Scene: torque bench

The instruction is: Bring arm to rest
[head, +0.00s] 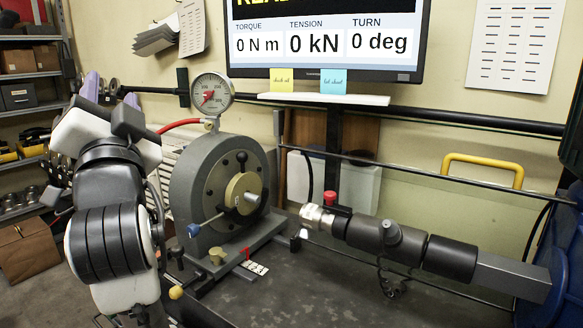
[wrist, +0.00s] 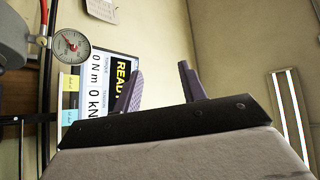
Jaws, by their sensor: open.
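My arm (head: 110,235) stands folded upright at the left of the head view, in front of the shelves and beside the torque machine. My gripper (wrist: 160,85) shows two purple fingers spread apart with nothing between them in the wrist view. In the head view, purple finger parts of my gripper (head: 90,87) show at the top of the arm, partly hidden by the wrist links. The gripper points up and away from the bench and touches nothing that I can see.
The grey torque machine (head: 187,185) with a dial gauge (head: 212,94) stands right of my arm. A black torque tool (head: 400,245) reaches across the bench (head: 300,300). A monitor (head: 325,40) reads zero values. Grey shelves (head: 35,75) stand at left.

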